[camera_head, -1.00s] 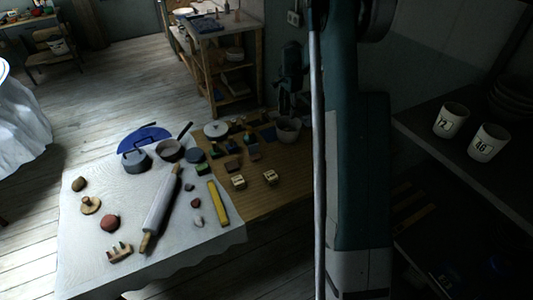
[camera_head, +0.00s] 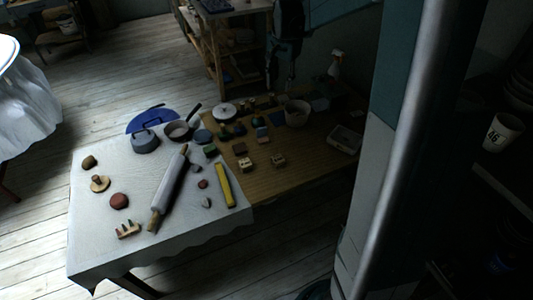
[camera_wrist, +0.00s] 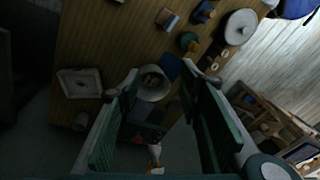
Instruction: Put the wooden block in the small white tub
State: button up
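My gripper (camera_head: 290,72) hangs over the back of the table in the head view, behind and above the white tub (camera_head: 296,113). In the wrist view my gripper (camera_wrist: 160,72) has its green-padded fingers spread wide, with nothing held between them. The tub shows in the wrist view (camera_wrist: 150,85) beyond the fingertips, apart from them; its contents are too dark to tell. Two small pale wooden blocks, a left one (camera_head: 246,164) and a right one (camera_head: 278,160), lie on the bare wood in front of the tub. I cannot tell which block the task means.
A shallow white tray (camera_head: 345,139) and a spray bottle (camera_head: 335,66) stand right of the tub. Several small coloured pieces, a lidded pot (camera_head: 223,109), a rolling pin (camera_head: 168,188) and a yellow bar (camera_head: 225,186) crowd the table. Bare wood shows between the right block and the tray.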

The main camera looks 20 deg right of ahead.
jog(key=s+a+r+n+t, duration=0.1)
jog(key=s+a+r+n, duration=0.25)
jog(key=s+a, duration=0.4)
jog(key=s+a+r+n+t, duration=0.1)
jog(key=s+a+r+n, duration=0.1)
jog(key=s+a+r, duration=0.55)
jog(key=s+a+f+n+t, duration=0.1)
jog(key=s+a+f+n, duration=0.1)
jog(key=s, duration=0.5)
jog(key=s+a+f+n+t, duration=0.1)
jog(key=s+a+f+n, duration=0.1)
jog(key=s, duration=0.4)
jog(key=s+a+f+n+t, duration=0.1)
jog(key=s+a+f+n, duration=0.1)
jog(key=s, duration=0.5)
jog(key=shift+s+a+f+n+y, duration=0.35)
jog(key=shift+a+f+n, duration=0.1)
jog(key=shift+a, duration=0.45)
